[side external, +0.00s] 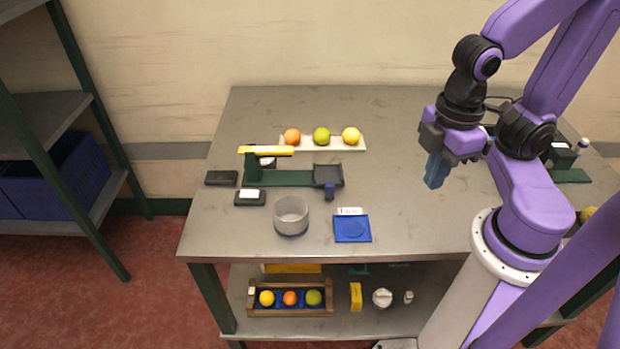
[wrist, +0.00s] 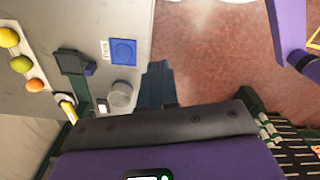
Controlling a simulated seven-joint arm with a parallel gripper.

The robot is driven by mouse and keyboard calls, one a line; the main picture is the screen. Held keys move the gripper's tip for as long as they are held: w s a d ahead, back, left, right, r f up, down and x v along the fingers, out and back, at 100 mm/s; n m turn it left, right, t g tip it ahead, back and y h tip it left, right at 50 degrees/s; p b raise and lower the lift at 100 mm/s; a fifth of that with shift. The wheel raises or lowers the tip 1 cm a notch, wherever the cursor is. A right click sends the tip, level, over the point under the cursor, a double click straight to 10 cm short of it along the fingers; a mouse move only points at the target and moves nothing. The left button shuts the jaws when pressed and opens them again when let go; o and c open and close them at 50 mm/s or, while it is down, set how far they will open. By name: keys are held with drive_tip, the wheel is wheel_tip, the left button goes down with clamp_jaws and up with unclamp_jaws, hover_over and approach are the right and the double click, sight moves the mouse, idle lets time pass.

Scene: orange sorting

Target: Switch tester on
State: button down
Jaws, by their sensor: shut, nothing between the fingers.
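The tester appears to be the dark green device (side external: 278,178) on the table, with a yellow bar (side external: 266,150) on its upright and a dark tray (side external: 328,174) at its right end. It also shows in the wrist view (wrist: 74,62). A small black box with a white top (side external: 249,195), possibly its switch, lies just in front; its white part shows in the wrist view (wrist: 102,107). I cannot read whether it is on. My gripper (side external: 434,173) is shut and empty, raised above the table's right part, well right of the tester. Its blue fingers (wrist: 157,78) show in the wrist view.
A clear cup (side external: 291,216) and a blue mat (side external: 352,229) stand in front of the tester. A white tray (side external: 362,142) with an orange, a green and a yellow fruit lies behind. A dark block (side external: 221,178) is at left. The table's right middle is clear.

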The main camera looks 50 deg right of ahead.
drive_tip(key=w+a+m, duration=0.5)
drive_tip(key=w, duration=0.4)
drive_tip(key=w+a+m, duration=0.6)
drive_tip(key=w, duration=0.4)
drive_tip(key=w+f+m, duration=0.3)
drive_tip(key=w+m, duration=0.2)
drive_tip(key=w, duration=0.4)
drive_tip(key=w+f+m, duration=0.4)
drive_tip(key=w+m, duration=0.1)
drive_tip(key=w, duration=0.5)
drive_tip(key=shift+w+d+f+m, duration=0.2)
drive_tip(key=shift+f+m, duration=0.05)
drive_tip(key=shift+m, duration=0.05)
